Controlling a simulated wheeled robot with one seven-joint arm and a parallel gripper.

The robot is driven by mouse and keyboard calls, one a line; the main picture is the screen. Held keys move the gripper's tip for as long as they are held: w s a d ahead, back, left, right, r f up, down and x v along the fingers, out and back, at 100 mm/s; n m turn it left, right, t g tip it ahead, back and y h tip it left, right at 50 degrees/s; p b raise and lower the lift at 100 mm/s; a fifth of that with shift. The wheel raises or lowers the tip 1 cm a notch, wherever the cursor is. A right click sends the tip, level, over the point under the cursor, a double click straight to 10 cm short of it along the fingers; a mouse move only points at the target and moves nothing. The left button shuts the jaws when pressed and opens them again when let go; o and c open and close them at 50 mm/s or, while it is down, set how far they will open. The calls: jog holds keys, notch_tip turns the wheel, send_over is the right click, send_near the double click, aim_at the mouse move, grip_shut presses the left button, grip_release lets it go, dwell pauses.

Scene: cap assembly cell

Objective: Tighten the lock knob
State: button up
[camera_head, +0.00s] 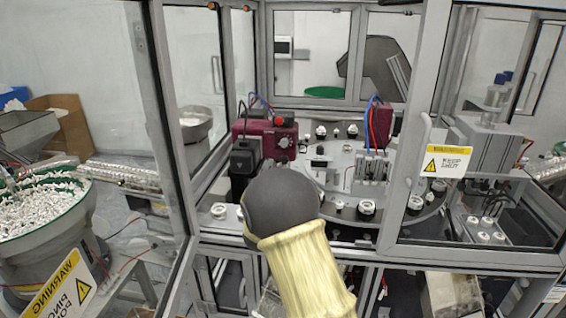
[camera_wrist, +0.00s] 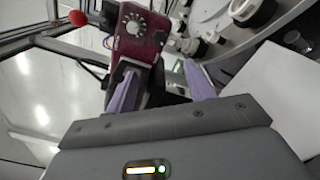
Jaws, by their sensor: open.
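A maroon unit (camera_head: 268,132) stands at the back left of the round table. Its front carries a round grey knob (camera_head: 284,142); I cannot tell for sure that this is the lock knob. In the wrist view the maroon unit (camera_wrist: 150,46) and its round knob (camera_wrist: 134,27) show at the top, beyond my fingers. My gripper (camera_wrist: 160,78) is open, its two purple fingers apart, with a dark part of the machine beyond the gap. The knob is farther out than the fingertips, and no contact shows. In the head view my arm hides the gripper.
A round table (camera_head: 340,170) with several white cap fixtures lies to the right of the unit. A second maroon block (camera_head: 380,124) with cables stands there. Framed glass doors (camera_head: 424,120) flank the opening. A red ball-shaped part (camera_wrist: 78,18) shows at upper left in the wrist view.

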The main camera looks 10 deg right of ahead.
aim_at(284, 161)
jog(key=p+x, duration=0.6)
jog(key=x, duration=0.9)
jog(key=shift+w+d, duration=0.2)
jog(key=shift+w, duration=0.1)
jog(key=shift+f, duration=0.1)
jog(key=c, duration=1)
